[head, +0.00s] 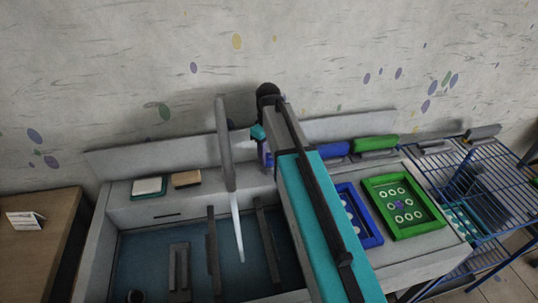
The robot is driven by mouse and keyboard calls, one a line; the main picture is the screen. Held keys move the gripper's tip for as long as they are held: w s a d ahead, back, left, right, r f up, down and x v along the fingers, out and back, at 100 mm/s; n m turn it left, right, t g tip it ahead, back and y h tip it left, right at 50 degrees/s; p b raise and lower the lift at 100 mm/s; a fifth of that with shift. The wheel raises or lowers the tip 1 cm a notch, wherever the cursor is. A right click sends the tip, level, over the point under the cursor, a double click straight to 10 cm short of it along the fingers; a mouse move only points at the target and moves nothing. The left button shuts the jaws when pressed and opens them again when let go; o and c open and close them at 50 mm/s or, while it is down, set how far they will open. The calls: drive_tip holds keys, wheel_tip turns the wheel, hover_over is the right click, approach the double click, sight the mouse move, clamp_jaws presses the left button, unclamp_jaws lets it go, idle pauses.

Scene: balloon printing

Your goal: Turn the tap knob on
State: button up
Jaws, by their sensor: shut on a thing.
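The grey tap (226,150) stands at the back of the sink (145,245), its tall spout leaning forward. A pale stream of water (238,228) runs from the spout's end down into the sink. My gripper (263,150) is just right of the spout, at the back ledge. It is shut on the tap knob, which is mostly hidden behind the gripper and my arm. My teal and black arm reaches in from the lower right and covers the sink's right side.
A green-and-white sponge (149,187) and a tan block (186,179) lie on the ledge at left. A blue tray (372,237) and a green tray (437,222) sit right of my arm. A blue wire rack (490,170) stands at far right, a wooden table (50,215) at left.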

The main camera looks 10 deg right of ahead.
sight(268, 157)
drive_tip(key=shift+n, duration=0.9)
drive_tip(key=o, duration=1.1)
drive_tip(key=shift+r, duration=0.15)
drive_tip(key=shift+r+b, duration=1.7)
drive_tip(key=shift+r, duration=5.05)
